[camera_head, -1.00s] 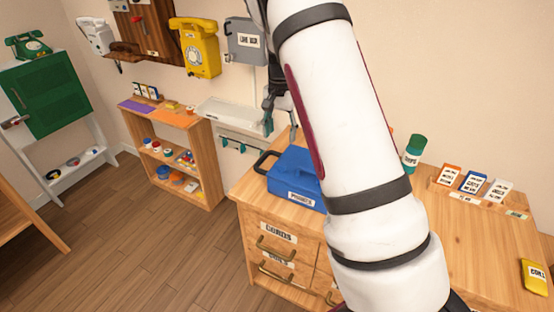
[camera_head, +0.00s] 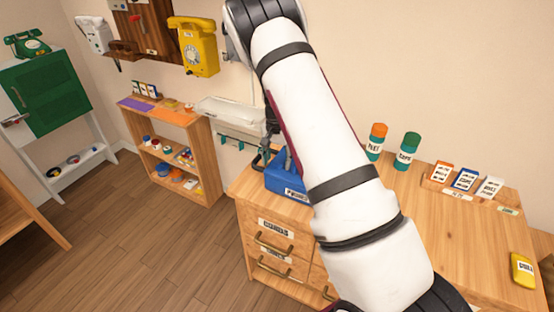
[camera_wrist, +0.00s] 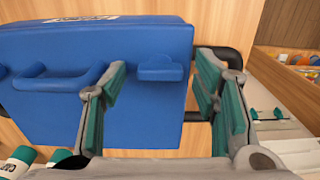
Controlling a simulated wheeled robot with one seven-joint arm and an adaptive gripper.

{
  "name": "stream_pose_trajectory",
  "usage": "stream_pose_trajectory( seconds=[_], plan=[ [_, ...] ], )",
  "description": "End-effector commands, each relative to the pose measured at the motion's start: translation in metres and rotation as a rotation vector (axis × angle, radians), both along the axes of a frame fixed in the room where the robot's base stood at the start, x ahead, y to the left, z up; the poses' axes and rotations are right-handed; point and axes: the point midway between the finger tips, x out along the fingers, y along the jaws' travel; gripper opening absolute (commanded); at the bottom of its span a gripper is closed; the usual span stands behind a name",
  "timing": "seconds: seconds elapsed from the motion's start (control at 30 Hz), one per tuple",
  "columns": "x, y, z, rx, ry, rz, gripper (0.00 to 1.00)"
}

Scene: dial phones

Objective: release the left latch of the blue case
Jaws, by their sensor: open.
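The blue case (camera_head: 284,183) stands on the left end of the wooden desk, partly hidden by my arm in the head view. In the wrist view the blue case (camera_wrist: 150,115) fills much of the left and middle. A raised blue handle (camera_wrist: 62,80) lies on its top, and a small blue block like a latch (camera_wrist: 163,68) is beside it. My gripper (camera_wrist: 160,78) is open and empty, its teal-padded fingers on either side of this block. I cannot tell whether they touch the case. In the head view the gripper is over the case, mostly hidden by my arm.
A black loop (camera_wrist: 236,62) sticks out from the case's side. An orange-capped container (camera_head: 375,142) and a green one (camera_head: 407,151) stand behind on the desk (camera_head: 440,225). A card rack (camera_head: 462,182) is to the right. The yellow wall phone (camera_head: 197,47) hangs left of my arm.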

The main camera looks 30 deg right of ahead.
Motion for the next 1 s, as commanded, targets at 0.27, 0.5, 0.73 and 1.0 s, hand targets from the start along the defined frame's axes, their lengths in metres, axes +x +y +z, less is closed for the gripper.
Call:
stream_pose_trajectory(
  seconds=[0.27,0.5,0.73,1.0],
  plan=[
    [0.0,0.0,0.0003,0.0,0.0,0.0,0.1],
    [0.0001,-0.0001,0.0004,0.0,0.0,0.008,0.07],
    [0.0006,-0.0002,0.0,0.0,0.0,0.078,0.07],
    [0.0007,-0.0004,-0.0005,0.001,0.0,0.278,0.07]
  ],
)
